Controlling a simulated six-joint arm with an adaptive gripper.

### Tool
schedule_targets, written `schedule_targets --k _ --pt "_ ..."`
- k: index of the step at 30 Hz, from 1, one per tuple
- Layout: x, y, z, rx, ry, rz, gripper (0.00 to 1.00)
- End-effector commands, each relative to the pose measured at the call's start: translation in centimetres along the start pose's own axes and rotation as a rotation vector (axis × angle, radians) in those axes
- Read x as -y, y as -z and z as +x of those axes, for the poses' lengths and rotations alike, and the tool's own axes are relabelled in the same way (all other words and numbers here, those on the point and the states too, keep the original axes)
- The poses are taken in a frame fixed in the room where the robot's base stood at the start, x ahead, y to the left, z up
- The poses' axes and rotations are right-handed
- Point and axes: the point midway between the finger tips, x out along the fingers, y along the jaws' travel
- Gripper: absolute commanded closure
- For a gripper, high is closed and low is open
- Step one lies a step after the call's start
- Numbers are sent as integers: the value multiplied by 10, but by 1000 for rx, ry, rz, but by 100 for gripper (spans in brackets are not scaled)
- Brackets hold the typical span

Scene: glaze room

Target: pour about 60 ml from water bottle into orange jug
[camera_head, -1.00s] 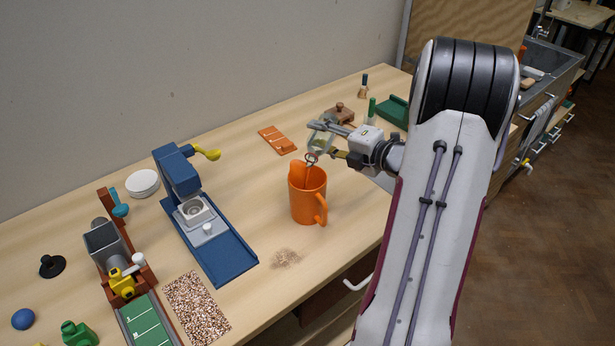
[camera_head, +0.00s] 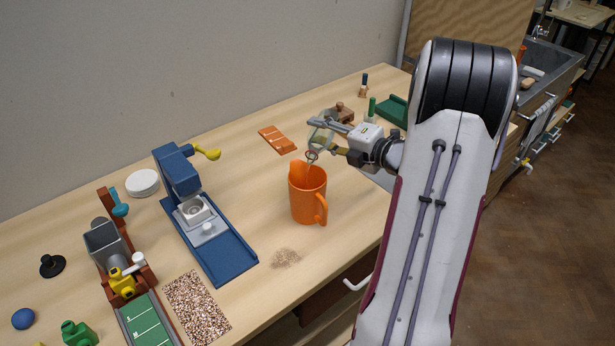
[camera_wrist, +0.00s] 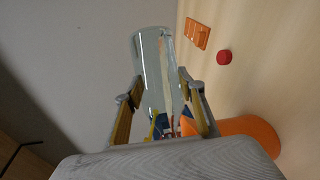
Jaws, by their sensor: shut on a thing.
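The orange jug (camera_head: 307,198) stands upright on the bench, its handle toward the lower right. In the wrist view its side (camera_wrist: 245,132) shows at the lower right. My gripper (camera_head: 325,138) is shut on the clear water bottle (camera_wrist: 152,75), which also shows in the head view (camera_head: 320,131). The bottle is tilted, with its reddish-ringed mouth end low and just above the jug's opening. A thin pale streak runs from there to the jug. The jug's inside and the water level in it cannot be made out.
A red cap (camera_wrist: 224,57) lies on the bench near an orange marked board (camera_head: 277,140). A blue press-like device (camera_head: 215,245) stands left of the jug. A green-handled tool (camera_head: 371,108) stands behind my gripper.

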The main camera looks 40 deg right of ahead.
Motion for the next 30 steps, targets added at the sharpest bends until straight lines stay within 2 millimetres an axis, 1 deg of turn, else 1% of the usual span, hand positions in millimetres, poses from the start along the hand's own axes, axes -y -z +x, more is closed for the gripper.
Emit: schedule_targets --k 30 --pt "-3 0 -1 9 -13 -28 88"
